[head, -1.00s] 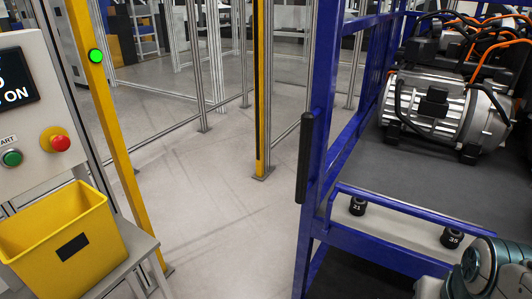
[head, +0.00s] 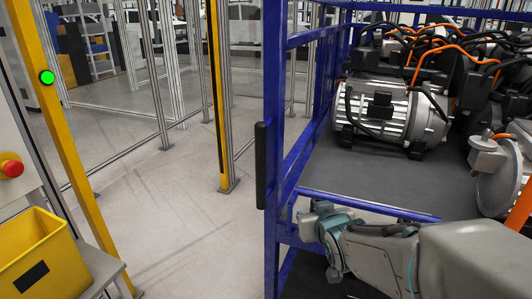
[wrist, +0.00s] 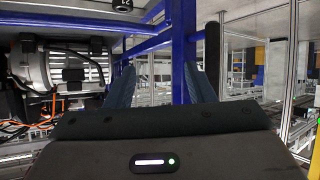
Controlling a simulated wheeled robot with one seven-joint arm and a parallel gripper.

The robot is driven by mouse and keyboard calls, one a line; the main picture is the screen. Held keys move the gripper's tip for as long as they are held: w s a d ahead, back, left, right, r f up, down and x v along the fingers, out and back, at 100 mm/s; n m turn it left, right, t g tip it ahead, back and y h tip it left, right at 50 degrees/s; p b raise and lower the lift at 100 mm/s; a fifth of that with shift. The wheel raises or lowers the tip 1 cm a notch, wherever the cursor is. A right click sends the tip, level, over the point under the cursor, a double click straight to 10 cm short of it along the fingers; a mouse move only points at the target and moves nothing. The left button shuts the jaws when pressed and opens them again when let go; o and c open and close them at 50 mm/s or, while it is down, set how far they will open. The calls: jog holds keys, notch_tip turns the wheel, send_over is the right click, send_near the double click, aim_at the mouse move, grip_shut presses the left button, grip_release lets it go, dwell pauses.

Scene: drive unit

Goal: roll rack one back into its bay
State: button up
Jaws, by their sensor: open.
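A blue-framed rack (head: 273,110) stands on the right in the head view, with a black upright handle (head: 261,165) on its near left post. A silver motor (head: 385,112) with black and orange cables sits on its dark shelf. No rack number is readable. My arm reaches in from the lower right, in front of the shelf's front rail; my fingers are not clear there. In the wrist view my gripper (wrist: 160,82) is open and empty, with blue rack bars (wrist: 150,45) beyond it. The black handle (wrist: 212,45) is right of the fingers, apart from them.
A yellow post (head: 60,130) with a green light stands left, near a yellow bin (head: 50,258) and a red button (head: 11,166). Another yellow-black post (head: 218,100) and metal fence posts stand behind. Bare floor (head: 180,220) lies between bin and rack.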

aim_at(263, 164)
jog(key=w+a+r+n+t+y, duration=0.35)
jog(key=a+r+y, duration=0.2)
jog(key=a, duration=0.25)
jog(key=shift+m+t+y, duration=0.25)
jog(key=shift+m+t, duration=0.2)
jog(key=p+x, duration=0.3)
jog(key=x, duration=1)
jog(key=shift+w+f, duration=0.1)
jog(key=shift+f, duration=0.05)
grip_shut()
dwell(0.6)
